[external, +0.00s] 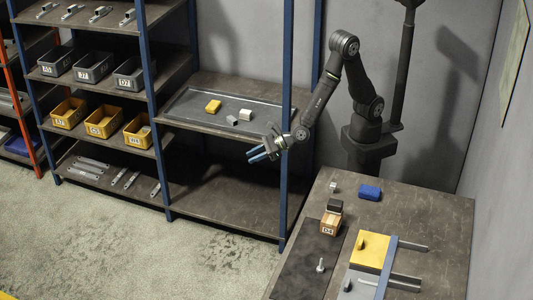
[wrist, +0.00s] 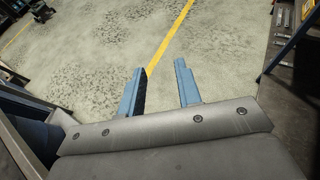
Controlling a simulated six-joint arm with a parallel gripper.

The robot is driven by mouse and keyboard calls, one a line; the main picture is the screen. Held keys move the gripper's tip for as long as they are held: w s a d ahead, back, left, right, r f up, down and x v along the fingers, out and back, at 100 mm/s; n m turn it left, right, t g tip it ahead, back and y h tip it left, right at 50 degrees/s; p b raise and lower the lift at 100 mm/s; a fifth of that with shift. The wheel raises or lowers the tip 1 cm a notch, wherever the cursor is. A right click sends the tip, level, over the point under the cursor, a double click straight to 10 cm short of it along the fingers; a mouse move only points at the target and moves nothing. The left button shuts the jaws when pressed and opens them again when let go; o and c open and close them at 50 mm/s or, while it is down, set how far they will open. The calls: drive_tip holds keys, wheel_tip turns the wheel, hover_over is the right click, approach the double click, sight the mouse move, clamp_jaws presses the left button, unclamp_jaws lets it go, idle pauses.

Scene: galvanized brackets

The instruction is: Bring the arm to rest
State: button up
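My gripper (external: 258,153) is beside the shelf rack, in front of the edge of the shelf that carries a grey tray. In the wrist view my gripper (wrist: 160,91) has its two blue fingers apart, with only the floor showing between and beyond them. It holds nothing. My arm is bent, with the elbow high and the forearm sloping down to the left, close to the blue rack post (external: 287,130).
The grey tray (external: 185,104) holds a yellow block (external: 213,106) and light grey pieces. Yellow bins (external: 104,122) and grey bins (external: 93,66) fill the left bay. The workbench (external: 430,212) carries a blue block (external: 369,192), a small crate (external: 331,222) and a yellow plate. The floor (external: 110,225) is clear.

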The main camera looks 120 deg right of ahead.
drive_tip(key=s+d+m+h, duration=0.1)
drive_tip(key=s+d, duration=0.2)
drive_tip(key=d, duration=0.3)
drive_tip(key=shift+s+d+f, duration=0.3)
drive_tip(key=shift+d, duration=0.1)
drive_tip(key=w+a+r+n+y, duration=0.1)
drive_tip(key=w+a, duration=0.2)
drive_tip(key=a, duration=0.7)
drive_tip(key=w+a+r+n+y, duration=0.1)
drive_tip(key=w+a, duration=0.3)
drive_tip(key=a, duration=0.6)
drive_tip(key=shift+w+a+n+y, duration=0.2)
drive_tip(key=shift+n+y, duration=0.4)
drive_tip(key=shift+y, duration=0.1)
drive_tip(key=shift+d, duration=0.15)
